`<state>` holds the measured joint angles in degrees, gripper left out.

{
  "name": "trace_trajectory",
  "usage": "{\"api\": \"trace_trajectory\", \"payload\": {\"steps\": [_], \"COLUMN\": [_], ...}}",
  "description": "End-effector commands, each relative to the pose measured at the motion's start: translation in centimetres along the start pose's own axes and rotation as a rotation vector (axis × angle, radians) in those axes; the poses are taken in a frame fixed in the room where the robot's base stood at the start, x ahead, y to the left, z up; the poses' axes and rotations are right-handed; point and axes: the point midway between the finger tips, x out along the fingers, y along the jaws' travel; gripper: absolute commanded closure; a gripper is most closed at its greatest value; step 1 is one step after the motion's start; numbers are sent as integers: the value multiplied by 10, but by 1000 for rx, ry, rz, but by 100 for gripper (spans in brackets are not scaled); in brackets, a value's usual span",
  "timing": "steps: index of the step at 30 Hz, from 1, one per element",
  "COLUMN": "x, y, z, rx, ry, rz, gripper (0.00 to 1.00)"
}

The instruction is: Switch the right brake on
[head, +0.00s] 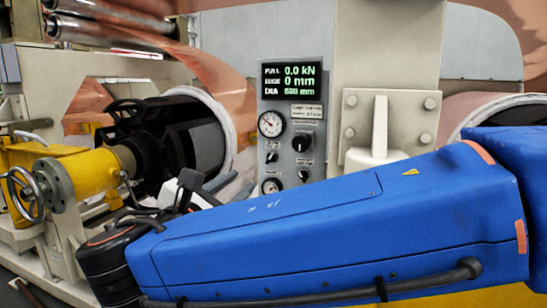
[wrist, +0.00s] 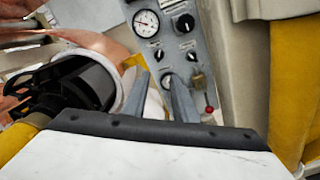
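A grey control panel (head: 290,112) stands in the middle of the head view. It carries a large black knob (head: 300,143), a smaller left knob (head: 272,157) and a smaller right knob (head: 303,175). The right one also shows in the wrist view (wrist: 190,57). Their labels are too small to read, so I cannot tell which is the right brake. My gripper (wrist: 160,80) is open and empty, its two grey fingers apart in front of the panel's lower part. In the head view my blue arm hides the panel's bottom.
A red-tipped lever (wrist: 209,110) hangs right of the fingers. Gauges (head: 270,124) and a lit display (head: 289,79) sit on the panel. A bolted bracket (head: 381,125) stands at right.

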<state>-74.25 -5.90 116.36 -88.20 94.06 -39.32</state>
Motion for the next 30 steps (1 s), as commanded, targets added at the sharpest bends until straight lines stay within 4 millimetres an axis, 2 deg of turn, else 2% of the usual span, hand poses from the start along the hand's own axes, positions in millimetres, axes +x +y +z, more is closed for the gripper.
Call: {"api": "trace_trajectory", "payload": {"steps": [4,8,30], "x": [1,12,113], "y": [3,2,2], "z": [0,0,1], "rx": [-3,-3,-2], "ry": [-3,-4,-4], "rz": [7,4,3], "gripper": [74,74,74]}}
